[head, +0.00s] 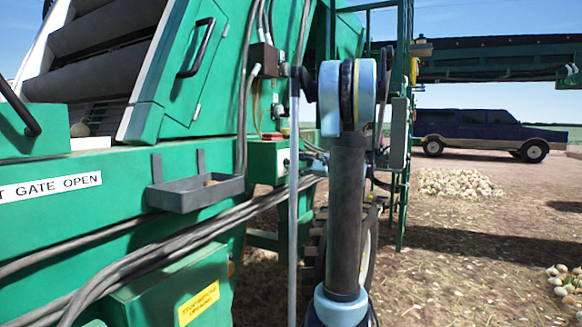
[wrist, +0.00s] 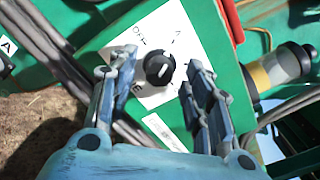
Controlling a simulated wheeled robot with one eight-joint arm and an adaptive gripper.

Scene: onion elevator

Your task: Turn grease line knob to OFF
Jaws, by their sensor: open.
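The grease line knob (wrist: 160,69) is a round black dial with a short white mark. It sits on a white plate (wrist: 172,22) on a green box in the wrist view. "OFF" is printed up and left of the knob, and "A" is up and right. Another letter at lower left is partly hidden by a finger. I cannot tell for sure which label the mark points to. My gripper (wrist: 160,60) is open, with one finger on each side of the knob and visible gaps between. In the head view my arm hides the gripper and knob.
A clear and yellow cylinder with a black cap (wrist: 280,68) and a red part (wrist: 232,20) lie right of the knob. Cables (wrist: 45,45) run at left. In the head view, a grey tray (head: 195,194) and hoses (head: 130,262) are on the green machine.

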